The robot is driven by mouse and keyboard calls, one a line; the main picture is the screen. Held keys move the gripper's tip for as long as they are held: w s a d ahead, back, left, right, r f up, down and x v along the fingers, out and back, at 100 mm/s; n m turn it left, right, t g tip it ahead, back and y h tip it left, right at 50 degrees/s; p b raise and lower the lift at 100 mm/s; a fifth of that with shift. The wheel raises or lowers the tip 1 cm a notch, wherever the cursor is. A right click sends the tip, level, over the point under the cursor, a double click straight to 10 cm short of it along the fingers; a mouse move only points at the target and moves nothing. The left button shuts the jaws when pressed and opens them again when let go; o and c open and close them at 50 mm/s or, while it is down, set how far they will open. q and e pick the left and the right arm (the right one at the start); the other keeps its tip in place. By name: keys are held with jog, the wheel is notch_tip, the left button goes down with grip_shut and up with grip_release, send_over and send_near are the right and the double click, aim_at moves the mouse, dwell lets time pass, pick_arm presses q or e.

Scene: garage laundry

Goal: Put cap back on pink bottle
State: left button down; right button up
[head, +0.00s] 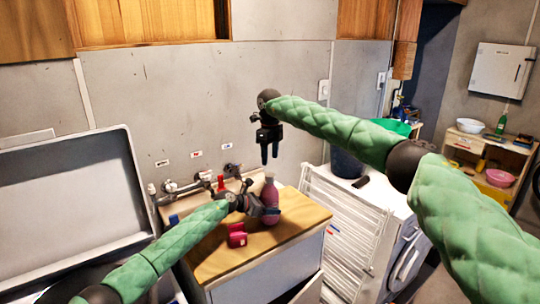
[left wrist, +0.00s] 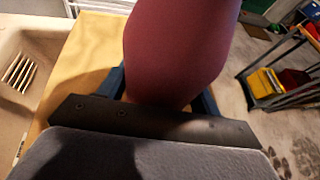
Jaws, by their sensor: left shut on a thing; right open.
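The pink bottle (head: 270,191) stands roughly upright over the wooden countertop (head: 290,222), beside the sink. My left gripper (head: 268,210) is shut on it, low on its body. In the left wrist view the bottle (left wrist: 178,50) fills the middle, between the dark fingers of the left gripper (left wrist: 165,98); its top is out of that frame. My right gripper (head: 269,155) is open and empty, pointing down in the air above the bottle and near the wall. I cannot make out the cap, nor whether the bottle's mouth is bare.
A pinkish-red object (head: 237,236) sits on the countertop in front of the bottle. A white drying rack (head: 335,220) and a washing machine (head: 403,255) are to the right.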

aim_at(270, 174)
jog(key=shift+f, duration=0.1)
dwell(0.3)
jog(key=shift+f, duration=3.9)
jog(key=c, duration=1)
jog(key=shift+m, duration=0.9)
jog(key=o, duration=1.1)
jog(key=shift+c, duration=0.2)
jog(key=shift+r, duration=0.1)
jog(key=shift+r, duration=2.15)
